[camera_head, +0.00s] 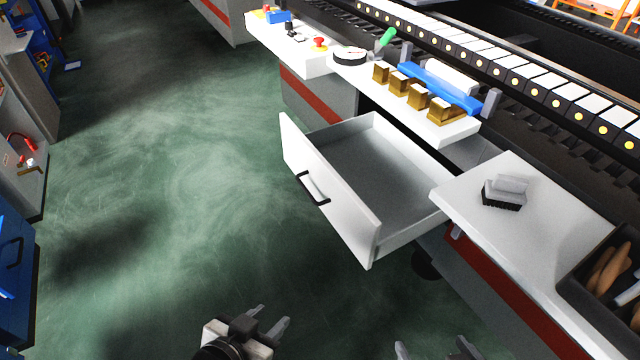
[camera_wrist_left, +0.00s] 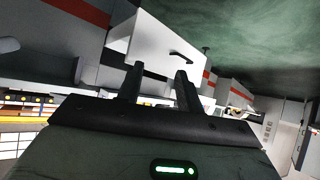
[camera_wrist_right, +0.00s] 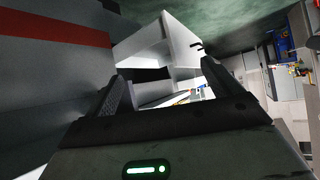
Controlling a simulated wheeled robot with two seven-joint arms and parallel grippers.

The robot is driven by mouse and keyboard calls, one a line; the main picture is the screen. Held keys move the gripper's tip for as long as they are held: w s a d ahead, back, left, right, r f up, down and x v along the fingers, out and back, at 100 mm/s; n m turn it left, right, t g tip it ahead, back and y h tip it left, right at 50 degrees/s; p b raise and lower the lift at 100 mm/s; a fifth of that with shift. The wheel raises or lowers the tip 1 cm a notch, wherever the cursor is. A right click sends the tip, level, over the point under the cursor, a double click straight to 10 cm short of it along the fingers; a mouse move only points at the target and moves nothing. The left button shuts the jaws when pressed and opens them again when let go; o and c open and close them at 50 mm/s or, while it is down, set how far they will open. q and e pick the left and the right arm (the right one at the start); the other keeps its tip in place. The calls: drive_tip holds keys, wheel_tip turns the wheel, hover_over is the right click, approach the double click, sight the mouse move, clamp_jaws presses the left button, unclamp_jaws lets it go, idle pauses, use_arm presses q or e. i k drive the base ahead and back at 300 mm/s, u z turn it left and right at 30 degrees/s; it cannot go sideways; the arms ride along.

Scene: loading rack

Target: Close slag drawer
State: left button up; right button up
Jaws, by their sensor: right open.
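The slag drawer (camera_head: 330,190) is a white drawer pulled well out of the bench, with a grey, empty-looking interior. Its black handle (camera_head: 313,188) is on the front panel, facing the lower left. The drawer also shows in the left wrist view (camera_wrist_left: 150,45) and in the right wrist view (camera_wrist_right: 150,45). My left gripper (camera_head: 268,320) is open and empty, below and apart from the drawer front. My right gripper (camera_head: 433,350) is open and empty at the bottom edge, apart from the drawer. Neither gripper touches the drawer or its handle.
A white worktop (camera_head: 530,215) right of the drawer holds a brush (camera_head: 504,192) and a dark bin (camera_head: 605,285). A shelf behind holds brass-coloured blocks (camera_head: 420,97) and a blue item. A blue cabinet (camera_head: 14,260) stands far left. The green floor between is clear.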

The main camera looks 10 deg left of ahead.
sight(374, 184)
drive_tip(key=k, duration=0.55)
drive_tip(key=u, duration=1.6)
drive_tip(key=i, duration=1.15)
drive_tip(key=z, duration=2.45)
drive_tip(key=i, duration=0.5)
drive_tip(key=z, duration=0.05)
